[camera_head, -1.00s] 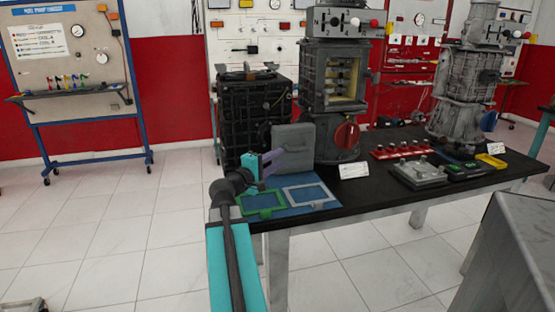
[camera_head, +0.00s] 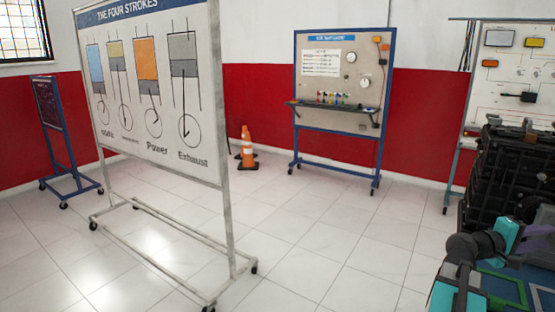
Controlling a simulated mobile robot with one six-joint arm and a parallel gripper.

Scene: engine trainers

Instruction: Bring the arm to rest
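My arm (camera_head: 463,272), teal and dark grey, shows in the lower right corner of the head view. My gripper (camera_head: 538,235) is at the right edge and is partly cut off, with a purple part showing. Whether its fingers are open or shut cannot be seen. It is above the blue mat area, near the green frame (camera_head: 508,288).
A black engine block (camera_head: 492,185) stands at the right. A blue-framed board (camera_head: 340,85) stands further back. Tiled floor between them is clear.

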